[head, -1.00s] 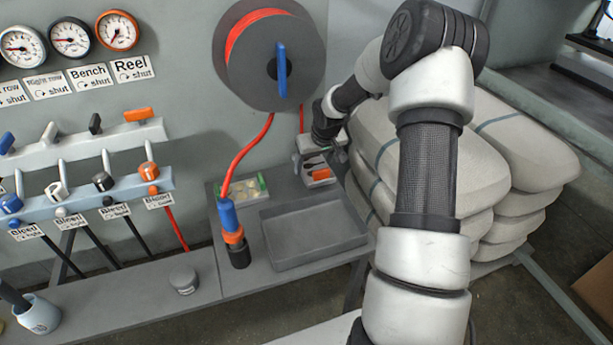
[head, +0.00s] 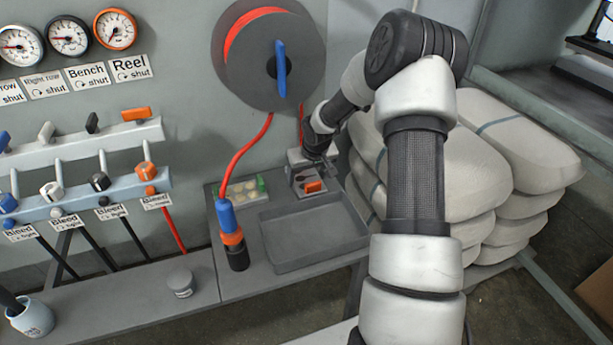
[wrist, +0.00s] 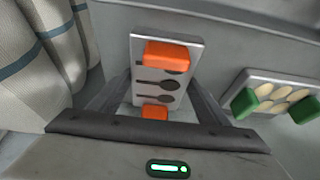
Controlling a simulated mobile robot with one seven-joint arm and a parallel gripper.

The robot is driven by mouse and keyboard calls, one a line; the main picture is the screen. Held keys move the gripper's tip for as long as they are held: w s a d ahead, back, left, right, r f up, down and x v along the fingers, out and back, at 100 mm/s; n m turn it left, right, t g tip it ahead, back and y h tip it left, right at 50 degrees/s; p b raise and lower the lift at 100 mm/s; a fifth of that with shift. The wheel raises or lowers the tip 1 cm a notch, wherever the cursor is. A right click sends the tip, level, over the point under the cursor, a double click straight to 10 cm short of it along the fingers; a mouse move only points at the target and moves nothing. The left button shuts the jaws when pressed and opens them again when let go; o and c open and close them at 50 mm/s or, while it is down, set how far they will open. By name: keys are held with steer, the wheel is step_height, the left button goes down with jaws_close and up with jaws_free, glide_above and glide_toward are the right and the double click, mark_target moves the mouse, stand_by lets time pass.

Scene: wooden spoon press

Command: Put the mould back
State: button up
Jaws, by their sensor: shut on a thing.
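The mould with orange handles (wrist: 158,85) is a pale plate with dark spoon-shaped hollows. In the wrist view it stands between the dark fingers of my gripper (wrist: 163,95), which is shut on it. In the head view the mould (head: 313,187) shows small at the back right of the bench, below my gripper (head: 318,158); its lower edge is close to the bench top, and I cannot tell whether it touches. A second mould with green handles and pale oval hollows (wrist: 282,95) lies to the right in the wrist view; it also shows in the head view (head: 243,189).
An empty grey tray (head: 312,262) sits on the bench in front of the mould. A blue and orange hose fitting (head: 230,230) stands left of the tray. Stacked pale sacks (head: 480,170) crowd the right side. A hose reel (head: 268,50) hangs on the wall above.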

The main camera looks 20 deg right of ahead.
steer(key=o, duration=1.9)
steer(key=shift+r, duration=0.1)
steer(key=shift+r+p, duration=0.3)
steer(key=p+v, duration=0.2)
steer(key=v, duration=0.9)
steer(key=shift+s+r+p, duration=0.2)
steer(key=shift+s+p, duration=0.1)
